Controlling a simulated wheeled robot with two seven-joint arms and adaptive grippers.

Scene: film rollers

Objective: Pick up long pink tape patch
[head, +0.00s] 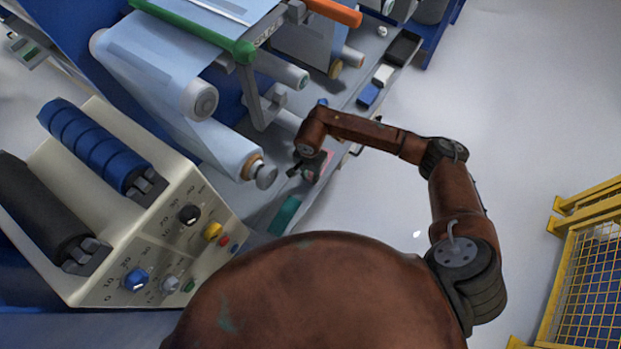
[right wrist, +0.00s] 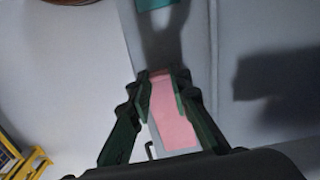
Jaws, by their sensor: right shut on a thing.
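The pink tape patch (right wrist: 172,115) is a long flat strip between the fingers of my right gripper (right wrist: 165,85) in the right wrist view. The right gripper is shut on it, with the green fingers along both sides of the strip. In the head view, the right gripper (head: 306,170) is over the grey ledge at the foot of the machine, and a bit of the pink patch (head: 326,160) shows beside it. I cannot tell whether the patch touches the ledge. My left gripper is not in view.
The film roller (head: 200,100) and a control panel (head: 165,245) with knobs stand left of my right gripper. A green block (head: 285,215) lies on the ledge nearer to me. Blue, white and black blocks (head: 384,75) lie farther along. A yellow mesh fence (head: 590,265) stands at right; the floor between is clear.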

